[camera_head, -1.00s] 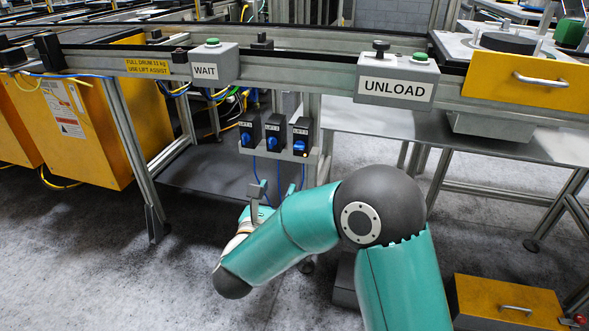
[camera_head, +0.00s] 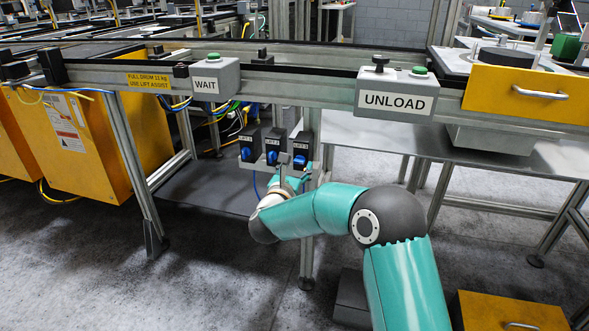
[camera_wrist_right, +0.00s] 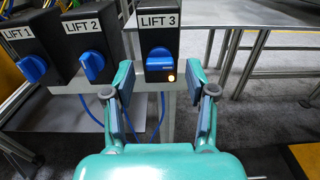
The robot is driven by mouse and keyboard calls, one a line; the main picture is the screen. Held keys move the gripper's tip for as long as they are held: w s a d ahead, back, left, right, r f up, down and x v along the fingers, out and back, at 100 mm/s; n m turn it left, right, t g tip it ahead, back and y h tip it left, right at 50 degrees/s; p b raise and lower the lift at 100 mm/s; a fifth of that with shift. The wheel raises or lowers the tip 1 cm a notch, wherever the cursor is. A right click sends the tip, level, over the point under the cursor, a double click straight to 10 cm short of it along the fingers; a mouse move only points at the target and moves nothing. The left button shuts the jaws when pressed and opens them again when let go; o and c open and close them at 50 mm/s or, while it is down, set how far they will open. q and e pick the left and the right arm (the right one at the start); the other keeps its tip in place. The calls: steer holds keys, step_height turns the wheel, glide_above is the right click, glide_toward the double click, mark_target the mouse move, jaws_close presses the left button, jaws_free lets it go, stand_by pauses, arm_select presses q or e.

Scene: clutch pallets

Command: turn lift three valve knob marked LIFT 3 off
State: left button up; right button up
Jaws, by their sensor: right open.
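The LIFT 3 valve box (camera_wrist_right: 158,28) is black with a white label. In the head view the LIFT 3 knob (camera_head: 300,159) is the rightmost of the row under the conveyor. My right gripper (camera_head: 294,172) is just in front of and below that box. In the wrist view my right gripper (camera_wrist_right: 160,84) is open and empty, its fingers left and right of the knob's line, apart from it. My left gripper is not in view.
The LIFT 2 knob (camera_wrist_right: 92,64) and LIFT 1 knob (camera_wrist_right: 33,68) sit close on the left, both turned at a slant. Blue hoses (camera_wrist_right: 90,113) hang below. A metal frame leg (camera_head: 308,235) stands beneath the row. The UNLOAD box (camera_head: 397,92) is above right.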

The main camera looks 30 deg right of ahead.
steer(key=shift+w+d, duration=0.3)
steer(key=shift+d, duration=0.05)
